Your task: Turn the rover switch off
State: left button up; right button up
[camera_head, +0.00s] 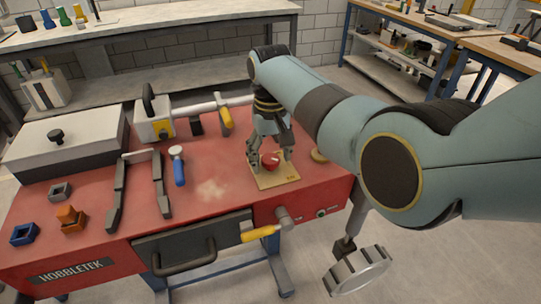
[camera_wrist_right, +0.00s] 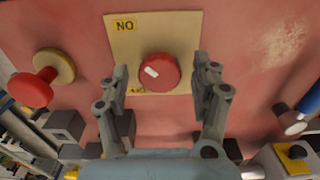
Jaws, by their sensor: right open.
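The rover switch is a round red knob (camera_wrist_right: 158,72) with a white mark, on a tan plate (camera_wrist_right: 178,35). In the right wrist view a label reading ON upside down is at the plate's upper left, and a partly hidden label is at the lower left. The white mark points up and left, roughly toward the ON label. In the head view the knob (camera_head: 271,160) and plate (camera_head: 263,182) sit at the red table's right end. My right gripper (camera_head: 270,157) is open above the plate, one finger each side of the knob, apart from it in the wrist view. My left gripper is not in view.
A brass-coloured disc with a red knob (camera_wrist_right: 30,88) stands beside the plate. A blue-handled tool (camera_head: 179,168), dark bars (camera_head: 117,195) and a lidded box (camera_head: 62,145) occupy the table's left. A yellow-handled crank (camera_head: 260,233) juts from the front.

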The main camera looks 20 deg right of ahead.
jog(key=shift+c, duration=0.5)
jog(key=c, duration=1.1)
jog(key=shift+o, duration=0.2)
jog(key=n+p, duration=0.2)
jog(key=n, duration=0.1)
jog(key=shift+r+p, duration=0.2)
jog(key=shift+p, duration=0.1)
jog(key=n+p, duration=0.2)
jog(key=n, duration=0.3)
jog(key=n+p, duration=0.1)
jog(key=n, duration=0.3)
jog(key=shift+f, duration=0.1)
jog(key=n, duration=0.5)
jog(key=shift+w+n+p, duration=0.1)
jog(key=shift+n+p, duration=0.3)
